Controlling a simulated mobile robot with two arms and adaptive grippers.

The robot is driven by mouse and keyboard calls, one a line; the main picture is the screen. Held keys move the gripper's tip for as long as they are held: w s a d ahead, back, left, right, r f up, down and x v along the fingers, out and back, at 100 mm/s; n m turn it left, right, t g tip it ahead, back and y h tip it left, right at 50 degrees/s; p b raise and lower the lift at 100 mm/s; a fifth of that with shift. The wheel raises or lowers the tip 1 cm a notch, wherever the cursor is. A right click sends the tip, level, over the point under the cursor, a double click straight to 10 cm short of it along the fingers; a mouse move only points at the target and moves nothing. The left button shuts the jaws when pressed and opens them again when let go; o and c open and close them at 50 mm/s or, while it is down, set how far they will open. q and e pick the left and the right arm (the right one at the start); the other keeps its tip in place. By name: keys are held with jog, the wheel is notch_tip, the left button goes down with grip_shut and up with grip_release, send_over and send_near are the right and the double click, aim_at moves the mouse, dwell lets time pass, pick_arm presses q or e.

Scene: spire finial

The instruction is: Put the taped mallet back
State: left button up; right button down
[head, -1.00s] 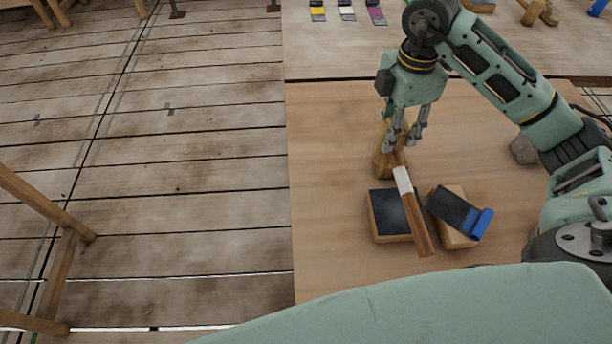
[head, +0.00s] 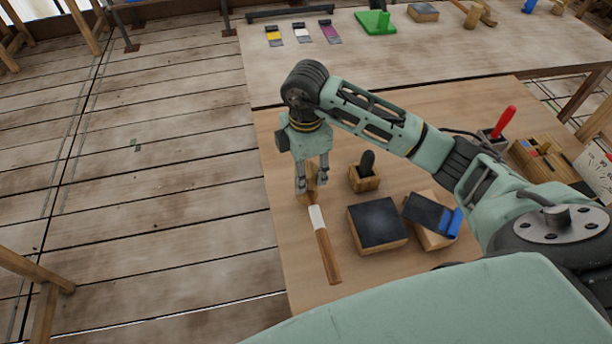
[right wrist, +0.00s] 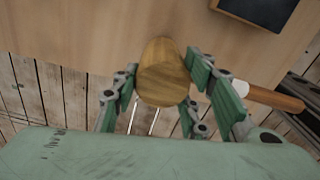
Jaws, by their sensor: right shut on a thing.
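The taped mallet has a round wooden head (right wrist: 163,75) and a brown handle (head: 328,255) with a white taped band (head: 316,217). My right gripper (head: 312,188) is shut on the mallet's head, with a finger on either side of it in the right wrist view. The handle points toward me in the head view, over the left part of the near table (head: 285,225). In the right wrist view, floor planks show below the head, near the table's edge. My left gripper is not in view.
A dark-topped block (head: 377,226) lies right of the mallet, beside another block with a blue-ended dark tool (head: 432,214). A wooden holder (head: 364,180) with a black knob stands behind. A red-handled tool (head: 503,122) stands right. A far table (head: 400,62) holds coloured strips.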

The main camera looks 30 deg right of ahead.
notch_tip(320, 180, down, 3)
jog(key=shift+f+p, duration=0.15)
jog(key=shift+p, duration=0.5)
jog(key=shift+f, duration=0.2)
jog(key=shift+f, duration=0.2)
jog(key=c, duration=1)
grip_release()
jog(key=shift+c, duration=0.2)
